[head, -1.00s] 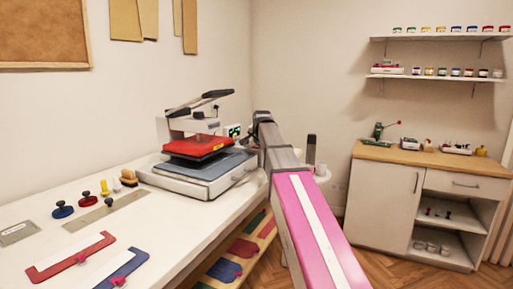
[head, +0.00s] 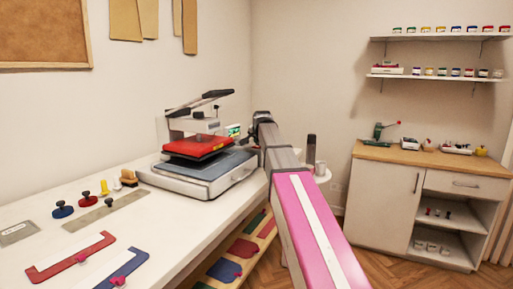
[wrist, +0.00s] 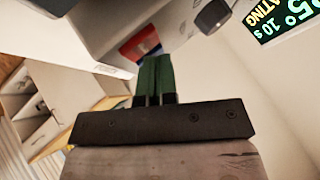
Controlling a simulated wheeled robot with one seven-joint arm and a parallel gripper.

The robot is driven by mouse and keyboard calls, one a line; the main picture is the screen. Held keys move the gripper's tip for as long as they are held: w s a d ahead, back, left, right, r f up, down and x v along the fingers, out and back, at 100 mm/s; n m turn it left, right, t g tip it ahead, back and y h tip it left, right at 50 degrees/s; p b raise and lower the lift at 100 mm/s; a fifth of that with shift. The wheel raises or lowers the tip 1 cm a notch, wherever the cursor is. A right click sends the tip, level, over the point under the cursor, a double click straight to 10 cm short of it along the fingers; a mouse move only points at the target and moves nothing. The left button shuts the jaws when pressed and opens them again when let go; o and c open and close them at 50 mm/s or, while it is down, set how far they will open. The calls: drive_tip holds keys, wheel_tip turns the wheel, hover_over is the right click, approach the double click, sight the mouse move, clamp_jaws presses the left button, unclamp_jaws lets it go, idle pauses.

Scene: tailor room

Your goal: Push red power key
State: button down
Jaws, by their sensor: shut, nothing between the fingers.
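The heat press with a red upper plate (head: 197,145) and a grey lower plate (head: 205,165) stands at the back of the table in the head view. Contact cannot be seen. In the head view the fingers are hidden.
The white table (head: 155,225) carries red and blue rulers, knobs and metal plates at its front left. A shelf of coloured templates (head: 240,248) lies below it. A cabinet (head: 385,195) with small machines stands at the right, with wooden floor between.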

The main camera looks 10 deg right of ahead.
sight(258, 146)
drive_tip(key=shift+r, duration=0.25)
drive_tip(key=shift+r, duration=3.05)
